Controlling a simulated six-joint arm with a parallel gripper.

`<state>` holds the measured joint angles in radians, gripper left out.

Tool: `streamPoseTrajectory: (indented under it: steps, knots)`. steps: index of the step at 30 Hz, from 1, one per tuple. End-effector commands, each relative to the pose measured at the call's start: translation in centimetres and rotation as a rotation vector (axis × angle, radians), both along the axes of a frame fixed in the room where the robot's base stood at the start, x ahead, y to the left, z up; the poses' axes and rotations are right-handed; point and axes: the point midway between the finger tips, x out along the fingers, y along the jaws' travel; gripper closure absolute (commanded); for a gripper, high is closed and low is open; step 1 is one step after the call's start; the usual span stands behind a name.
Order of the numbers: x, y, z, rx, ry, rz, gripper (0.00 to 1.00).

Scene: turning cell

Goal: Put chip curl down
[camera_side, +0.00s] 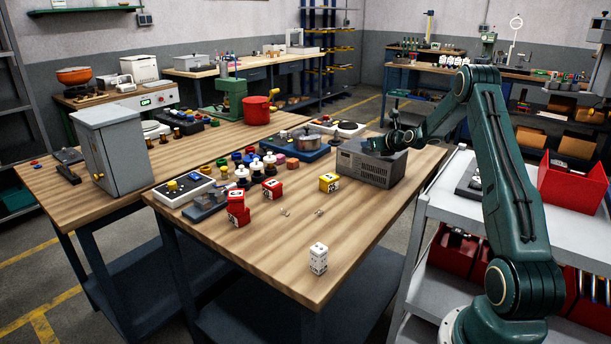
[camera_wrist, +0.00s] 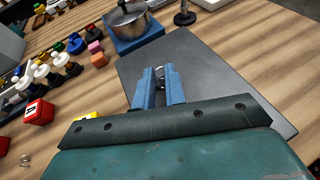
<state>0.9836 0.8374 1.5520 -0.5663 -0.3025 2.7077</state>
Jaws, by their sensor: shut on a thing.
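My gripper (camera_wrist: 159,86) has its blue fingers close together around a small shiny metal piece (camera_wrist: 160,71), which looks like a chip curl; most of it is hidden between the fingers. In the side view my gripper (camera_side: 382,145) is over the grey vented box (camera_side: 369,166) at the table's right edge, and what it holds cannot be made out. In the wrist view the box's flat dark top (camera_wrist: 208,68) lies under the fingers. Other small curls (camera_side: 286,212) lie on the bare wood; one also shows in the wrist view (camera_wrist: 25,160).
A pot (camera_side: 308,138) on a blue base stands left of the box. A yellow block (camera_side: 329,182), red blocks (camera_side: 272,188) and several pawn-like pieces stand further left. A white dotted block (camera_side: 318,258) stands near the front corner. Bare wood (camera_side: 350,220) lies in front of the box.

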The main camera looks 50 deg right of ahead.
Motion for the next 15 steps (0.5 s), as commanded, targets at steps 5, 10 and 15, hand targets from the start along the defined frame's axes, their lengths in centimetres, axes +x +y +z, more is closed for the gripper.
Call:
streamPoseTrajectory:
  steps: [5, 10, 15]
  knots:
    - [0.00, 0.00, -0.31, 0.000, 0.000, 0.000, 1.00]
    - [0.00, -0.01, -0.24, 0.000, 0.000, 0.000, 0.65]
    - [0.00, -0.01, -0.23, 0.000, 0.000, 0.000, 0.65]
